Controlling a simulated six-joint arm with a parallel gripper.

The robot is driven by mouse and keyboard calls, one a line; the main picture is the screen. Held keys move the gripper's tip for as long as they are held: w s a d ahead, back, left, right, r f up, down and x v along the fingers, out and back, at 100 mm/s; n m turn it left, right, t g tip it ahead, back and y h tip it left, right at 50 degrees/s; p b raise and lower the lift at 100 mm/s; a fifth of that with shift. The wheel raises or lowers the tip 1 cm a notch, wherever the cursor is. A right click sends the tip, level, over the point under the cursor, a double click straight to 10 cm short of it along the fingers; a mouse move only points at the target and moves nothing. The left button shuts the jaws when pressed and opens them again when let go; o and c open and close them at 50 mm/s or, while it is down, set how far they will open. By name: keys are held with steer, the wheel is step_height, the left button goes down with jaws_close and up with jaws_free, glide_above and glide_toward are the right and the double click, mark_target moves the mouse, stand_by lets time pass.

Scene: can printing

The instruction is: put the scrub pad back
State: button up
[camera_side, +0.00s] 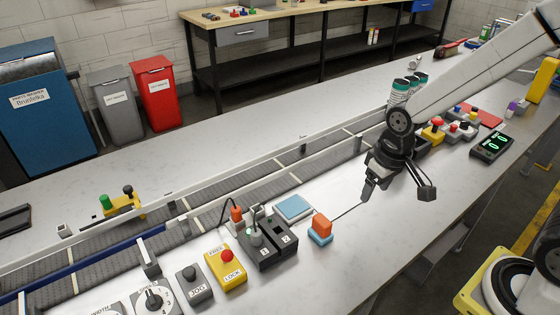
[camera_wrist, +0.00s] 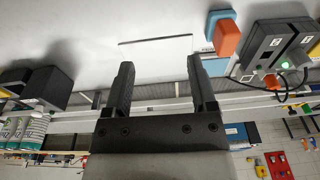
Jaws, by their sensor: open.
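The scrub pad appears to be the small block with an orange top and blue base (camera_side: 320,229), standing on the white table. It also shows in the wrist view (camera_wrist: 227,38), at the upper right. A flat light-blue square with a pale rim (camera_side: 293,208) lies just behind it, apart from it; the wrist view shows part of this square (camera_wrist: 214,66). My gripper (camera_side: 368,190) is to the right of the block, above the table. In the wrist view my gripper (camera_wrist: 160,66) has its fingers apart with nothing between them.
A black two-slot box (camera_side: 268,240) with a green light stands left of the block. A yellow lock box (camera_side: 226,265) with a red button is beyond it. The conveyor (camera_side: 280,180) with rails runs behind.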

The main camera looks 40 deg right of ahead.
steer(key=s, duration=0.1)
steer(key=s+d, duration=0.1)
steer(key=s+t, duration=0.1)
steer(key=shift+d+f, duration=0.25)
steer(key=shift+f, duration=0.05)
stand_by(0.5)
